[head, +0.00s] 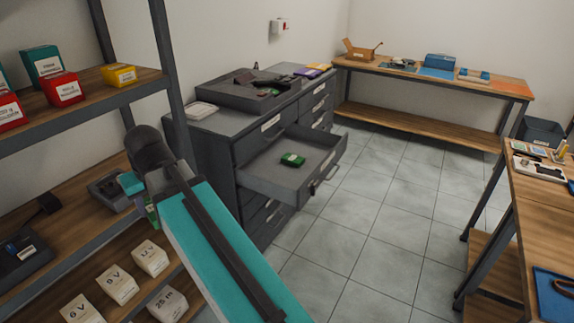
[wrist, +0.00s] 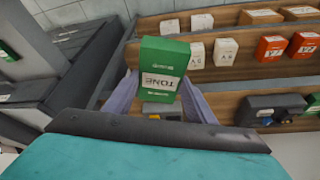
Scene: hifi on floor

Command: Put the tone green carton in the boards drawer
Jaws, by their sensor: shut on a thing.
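The tone green carton (wrist: 161,68) is in my gripper (wrist: 160,92) in the wrist view, with a finger on each side. Its white TONE label appears upside down. In the head view, a green and white piece (head: 152,211) shows beside my arm, probably this carton; my fingers are hidden there. An open grey drawer (head: 318,158) stands out from the cabinet in the head view, right of my arm and apart from the carton. A small green item (head: 292,159) lies in it. I cannot read the drawer's label.
Wooden shelves (head: 85,95) with red, yellow, teal and white boxes stand left, close to my arm. The grey cabinet (head: 215,140) carries a dark case (head: 245,92). A workbench (head: 525,88) stands at the back. The tiled floor (head: 385,215) right of the drawer is clear.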

